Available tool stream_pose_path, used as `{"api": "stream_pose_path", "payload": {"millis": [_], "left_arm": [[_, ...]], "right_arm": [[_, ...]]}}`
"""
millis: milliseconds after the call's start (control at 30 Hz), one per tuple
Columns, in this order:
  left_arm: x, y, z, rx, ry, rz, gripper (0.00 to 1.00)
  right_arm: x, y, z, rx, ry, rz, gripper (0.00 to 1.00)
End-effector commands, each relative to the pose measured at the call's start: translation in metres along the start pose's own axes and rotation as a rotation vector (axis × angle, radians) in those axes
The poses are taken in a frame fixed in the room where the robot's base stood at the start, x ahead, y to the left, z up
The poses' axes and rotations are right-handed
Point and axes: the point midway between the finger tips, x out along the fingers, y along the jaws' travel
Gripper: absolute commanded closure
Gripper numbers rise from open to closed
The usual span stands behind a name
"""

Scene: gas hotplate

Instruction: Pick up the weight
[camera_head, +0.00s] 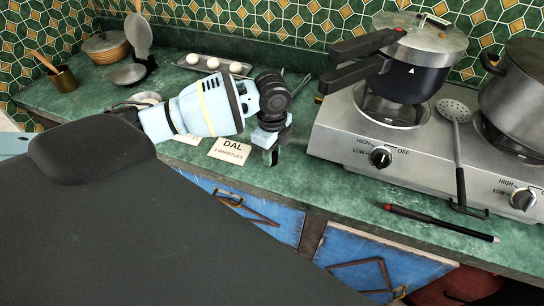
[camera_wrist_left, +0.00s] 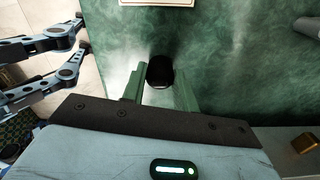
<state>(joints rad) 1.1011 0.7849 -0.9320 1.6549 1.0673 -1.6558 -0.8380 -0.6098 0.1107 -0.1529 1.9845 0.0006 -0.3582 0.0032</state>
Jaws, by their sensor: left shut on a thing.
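The weight (camera_wrist_left: 160,72) is a small dark, rounded piece in the middle of the wrist view, between the fingertips of my left gripper (camera_wrist_left: 160,90). The left gripper is shut on it, above the green counter. In the head view my left gripper (camera_head: 272,150) points down near the counter's front edge, just right of the DAL card (camera_head: 230,150). The weight cannot be made out clearly there. The pressure cooker (camera_head: 415,75) stands lidded on the left burner of the hotplate (camera_head: 345,135), to the right of my gripper. My right gripper does not show.
A large grey pot (camera_head: 515,95) stands on the right burner. A slotted spoon (camera_head: 456,140) leans across the hotplate front, and a dark stick lighter (camera_head: 440,221) lies before it. A tray with white eggs (camera_head: 212,64) is behind my gripper.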

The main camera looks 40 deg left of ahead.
Motion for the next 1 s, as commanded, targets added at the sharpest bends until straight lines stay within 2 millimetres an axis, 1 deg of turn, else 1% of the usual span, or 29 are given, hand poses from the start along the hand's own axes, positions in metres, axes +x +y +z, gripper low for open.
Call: {"api": "stream_pose_path", "payload": {"millis": [33, 67, 300, 433, 567, 700, 867, 1000], "left_arm": [[0.000, 0.000, 0.000, 0.000, 0.000, 0.000, 0.91], [0.000, 0.000, 0.000, 0.000, 0.000, 0.000, 0.94], [-0.001, 0.000, 0.000, 0.000, 0.001, -0.001, 0.95], [-0.006, -0.001, 0.000, 0.000, 0.000, -0.002, 0.95], [-0.017, -0.001, 0.000, 0.000, 0.002, -0.003, 0.95], [-0.038, -0.001, 0.000, 0.001, 0.001, -0.004, 0.95], [-0.040, 0.032, 0.007, 0.001, -0.002, 0.000, 0.95], [-0.043, 0.066, 0.013, 0.001, -0.003, 0.000, 0.95]], "right_arm": [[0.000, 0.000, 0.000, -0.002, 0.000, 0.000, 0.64], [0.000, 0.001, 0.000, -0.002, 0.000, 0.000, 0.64], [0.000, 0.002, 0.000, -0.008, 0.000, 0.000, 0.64], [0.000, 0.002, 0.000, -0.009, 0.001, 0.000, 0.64], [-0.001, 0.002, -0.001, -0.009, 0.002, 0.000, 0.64], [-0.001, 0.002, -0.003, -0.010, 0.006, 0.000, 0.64], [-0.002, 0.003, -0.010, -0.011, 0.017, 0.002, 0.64], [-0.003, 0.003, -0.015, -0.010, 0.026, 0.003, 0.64]]}}
